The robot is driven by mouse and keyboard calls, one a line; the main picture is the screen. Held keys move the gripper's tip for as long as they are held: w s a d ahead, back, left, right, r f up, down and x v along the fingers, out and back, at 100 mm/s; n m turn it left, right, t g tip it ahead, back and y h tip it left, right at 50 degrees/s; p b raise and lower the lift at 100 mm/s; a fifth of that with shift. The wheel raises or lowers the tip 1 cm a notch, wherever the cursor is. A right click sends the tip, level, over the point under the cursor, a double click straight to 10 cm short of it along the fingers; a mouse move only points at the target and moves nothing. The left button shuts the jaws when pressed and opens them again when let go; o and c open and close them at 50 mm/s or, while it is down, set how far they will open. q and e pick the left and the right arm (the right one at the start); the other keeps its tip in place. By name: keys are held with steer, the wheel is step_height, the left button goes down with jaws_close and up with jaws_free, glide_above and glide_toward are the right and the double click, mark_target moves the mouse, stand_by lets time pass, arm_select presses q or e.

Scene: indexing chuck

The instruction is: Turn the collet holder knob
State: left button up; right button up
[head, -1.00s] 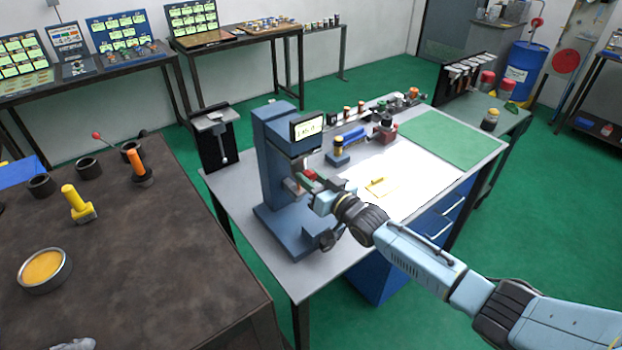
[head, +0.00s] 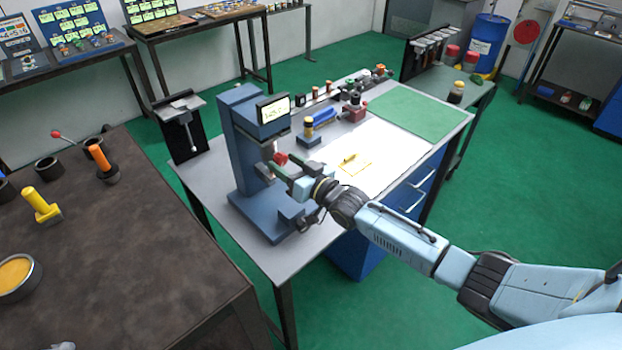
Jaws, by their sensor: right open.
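The blue upright machine (head: 240,145) with a small lit display (head: 273,109) stands on the near left part of the grey bench. A small red part (head: 281,159), which may be the knob, shows at the front of the machine, below the display. My right gripper (head: 280,172) is open at the front of the machine, with its fingers close around or beside the red part. I cannot tell whether they touch it. The collet holder is mostly hidden by the gripper. My left gripper is not in view.
The grey bench (head: 225,188) holds a blue-handled tool (head: 324,117), a red-based fixture (head: 353,110) and a green mat (head: 415,122). A dark table (head: 130,250) at left holds a yellow-handled tool (head: 40,205) and an orange-handled tool (head: 99,160). The bench's near right surface is clear.

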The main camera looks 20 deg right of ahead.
steer(key=v, duration=1.1)
steer(key=shift+s+b, duration=0.3)
steer(key=shift+b, duration=0.05)
steer(key=shift+d+r, duration=0.1)
steer(key=s+d+f+g+h+b, duration=0.2)
steer(key=s+f, duration=0.2)
steer(key=f, duration=0.8)
steer(key=s+d+f+m+g+h+b, duration=0.1)
steer(key=s+d+f+g+h+b, duration=0.2)
steer(key=f, duration=1)
steer(key=s+d+f+g+h+b, duration=0.15)
steer(key=s+f, duration=0.35)
steer(key=f, duration=0.7)
steer(key=s+a+f+g+b, duration=0.1)
steer(key=s+f+g+b, duration=0.1)
steer(key=s+f, duration=0.6)
steer(key=s+a+f+g+b, duration=0.2)
steer(key=s+f+g, duration=0.2)
steer(key=s+f, duration=0.4)
steer(key=s+a+f+n+g+b, duration=0.1)
steer(key=s+f, duration=0.6)
steer(key=s, duration=1.1)
steer(key=shift+a+f+g+h+b, duration=0.4)
steer(key=shift+a+g+b, duration=0.3)
steer(key=shift+g+b, duration=0.4)
steer(key=shift+c, duration=0.3)
